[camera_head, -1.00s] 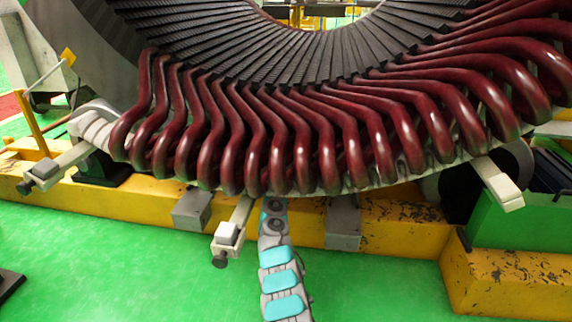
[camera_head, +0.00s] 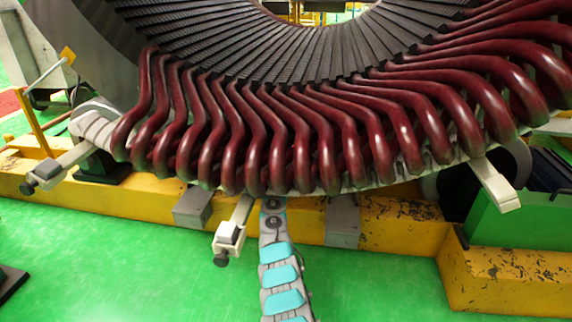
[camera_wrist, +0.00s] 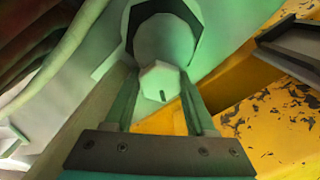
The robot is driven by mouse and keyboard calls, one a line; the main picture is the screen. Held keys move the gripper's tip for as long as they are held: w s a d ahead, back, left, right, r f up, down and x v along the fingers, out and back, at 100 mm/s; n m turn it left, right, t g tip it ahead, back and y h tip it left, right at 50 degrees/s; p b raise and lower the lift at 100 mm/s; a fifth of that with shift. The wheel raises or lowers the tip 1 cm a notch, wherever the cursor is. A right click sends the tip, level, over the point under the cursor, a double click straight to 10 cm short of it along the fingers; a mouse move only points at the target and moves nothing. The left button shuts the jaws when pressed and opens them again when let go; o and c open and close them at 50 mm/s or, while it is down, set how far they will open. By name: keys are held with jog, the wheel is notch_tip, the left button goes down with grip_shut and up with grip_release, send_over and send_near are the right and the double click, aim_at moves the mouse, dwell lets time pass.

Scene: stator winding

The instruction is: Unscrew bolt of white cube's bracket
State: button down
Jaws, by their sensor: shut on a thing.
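In the wrist view my gripper (camera_wrist: 158,78) has its two fingers on either side of a pale hexagonal bolt head (camera_wrist: 161,86), shut on it. Behind the bolt is a rounded pale part with a dark faceted rim (camera_wrist: 190,45). In the head view my gripper is hidden under the winding; only my turquoise-padded arm shows. A pale bracket with a light block (camera_head: 229,236) and a dark knob sticks out just left of my arm. Similar brackets stick out at the far left (camera_head: 58,168) and right (camera_head: 494,184). I cannot tell which of them carries the gripped bolt.
Dark red coils (camera_head: 300,150) of the stator hang close above my arm. A yellow beam (camera_head: 395,232) with grey blocks (camera_head: 342,222) runs behind it. A green box (camera_head: 525,225) stands at right.

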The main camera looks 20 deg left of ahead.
jog(key=shift+a+f, duration=0.1)
jog(key=shift+a, duration=0.05)
jog(key=c, duration=0.6)
grip_release()
jog(key=shift+s, duration=0.1)
jog(key=o, duration=0.4)
